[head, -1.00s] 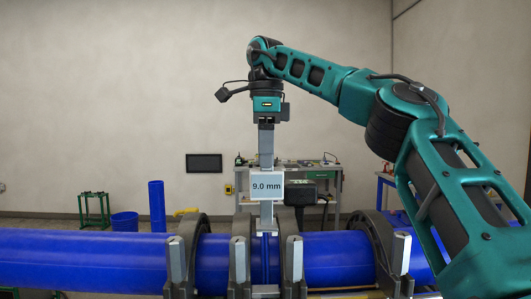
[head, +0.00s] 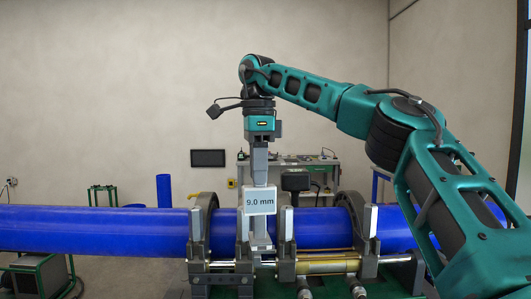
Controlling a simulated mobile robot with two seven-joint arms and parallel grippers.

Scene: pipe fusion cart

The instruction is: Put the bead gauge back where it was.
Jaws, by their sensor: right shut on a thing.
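My right gripper (head: 258,172) points straight down in the middle of the head view, shut on the bead gauge. The bead gauge (head: 259,200) is a grey tool with a white display reading 9.0 mm. It hangs upright in front of the blue pipe (head: 105,222), between two inner clamps. Its grey foot shows low against the pipe; I cannot tell whether it touches. The gauge hides the part of the pipe behind it. My left gripper is not in view.
Grey clamp rings (head: 203,222) hold the pipe above a machine with a brass-coloured cylinder (head: 327,262). A workbench (head: 290,162) with items stands behind, by the wall. A green-framed unit (head: 37,273) is at lower left. The air above the pipe's left part is clear.

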